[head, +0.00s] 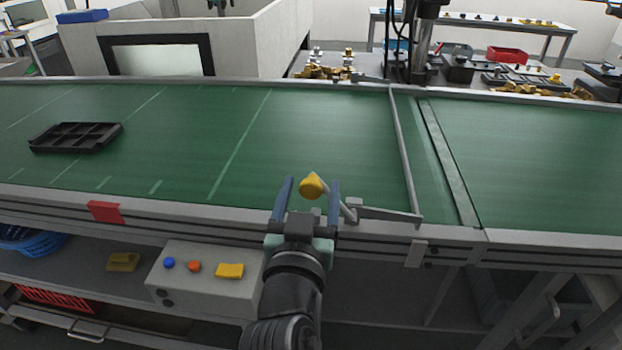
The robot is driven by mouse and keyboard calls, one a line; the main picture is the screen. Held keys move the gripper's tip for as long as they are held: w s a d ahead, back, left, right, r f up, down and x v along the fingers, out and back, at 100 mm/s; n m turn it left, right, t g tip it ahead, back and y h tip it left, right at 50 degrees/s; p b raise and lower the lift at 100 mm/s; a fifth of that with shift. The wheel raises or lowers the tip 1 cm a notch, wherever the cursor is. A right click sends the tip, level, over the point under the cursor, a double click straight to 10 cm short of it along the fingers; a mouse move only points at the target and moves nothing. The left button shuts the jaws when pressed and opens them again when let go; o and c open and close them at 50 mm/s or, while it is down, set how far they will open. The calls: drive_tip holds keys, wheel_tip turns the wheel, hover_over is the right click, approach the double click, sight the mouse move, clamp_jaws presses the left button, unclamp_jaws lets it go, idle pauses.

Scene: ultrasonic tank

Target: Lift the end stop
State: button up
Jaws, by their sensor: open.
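The end stop is a grey bar (405,158) lying across the green conveyor belt, from the far rail to the near rail. A grey lever with a yellow knob (311,186) joins a bracket at its near end. My gripper (312,184) is above the near rail with its two blue fingers apart, one on each side of the yellow knob. I cannot tell whether the fingers touch the knob. My gripper partly hides the near rail and the lever's lower part.
A black compartment tray (76,137) lies on the belt at left. A control box (207,277) with blue, orange and yellow controls sits below the near rail. A red tag (105,212) hangs on that rail. The belt (240,140) between tray and bar is clear.

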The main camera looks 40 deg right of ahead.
drive_tip(key=shift+x, duration=0.8)
clamp_jaws()
idle(0.9)
